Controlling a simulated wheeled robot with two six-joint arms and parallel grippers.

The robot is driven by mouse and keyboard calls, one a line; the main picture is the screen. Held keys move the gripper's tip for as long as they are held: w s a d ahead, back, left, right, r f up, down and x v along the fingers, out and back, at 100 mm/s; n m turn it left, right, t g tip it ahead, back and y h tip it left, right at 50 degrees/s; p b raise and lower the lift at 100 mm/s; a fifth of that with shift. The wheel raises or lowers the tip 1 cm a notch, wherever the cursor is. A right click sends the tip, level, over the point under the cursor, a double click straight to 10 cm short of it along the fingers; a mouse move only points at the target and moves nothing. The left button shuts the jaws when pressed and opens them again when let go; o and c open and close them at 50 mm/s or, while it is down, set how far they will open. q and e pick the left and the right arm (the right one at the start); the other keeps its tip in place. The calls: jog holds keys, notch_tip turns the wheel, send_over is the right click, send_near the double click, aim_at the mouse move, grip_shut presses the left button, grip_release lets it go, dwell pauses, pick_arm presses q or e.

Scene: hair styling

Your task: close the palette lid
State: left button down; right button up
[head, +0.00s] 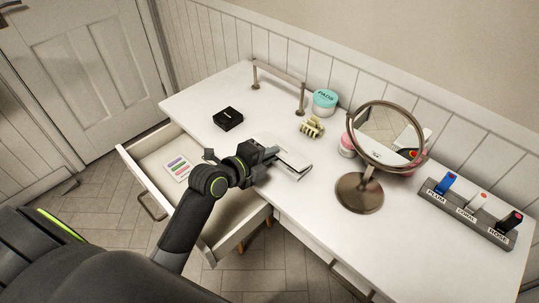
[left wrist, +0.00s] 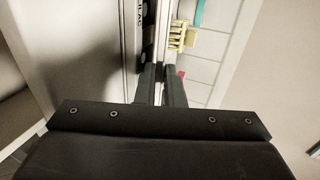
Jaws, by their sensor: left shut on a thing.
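The pale palette (head: 293,164) lies on the white tabletop near its front edge, partly hidden by my left gripper. In the left wrist view, the palette (left wrist: 142,40) shows a label ending in "LAC" and dark round spots. My left gripper (head: 274,153) reaches over the front edge of the table from the left. Its two fingers (left wrist: 162,78) are shut on a thin upright edge, which looks like the palette lid (left wrist: 158,45). The lid's exact angle is hard to tell. My right gripper is out of view.
A black box (head: 228,118) sits to the left. A yellow hair claw (head: 312,127) and teal-lidded jar (head: 325,101) stand behind. A round mirror (head: 359,193) and a grey lipstick holder (head: 465,215) are to the right. An open drawer (head: 140,172) juts out in front.

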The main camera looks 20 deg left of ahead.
pick_arm(q)
jog(key=c, duration=1.7)
grip_release()
jog(key=v, duration=1.7)
jog(key=shift+s+a+r, duration=0.1)
jog(key=shift+s+r, duration=0.05)
jog(key=shift+s, duration=0.05)
jog(key=shift+c, duration=0.2)
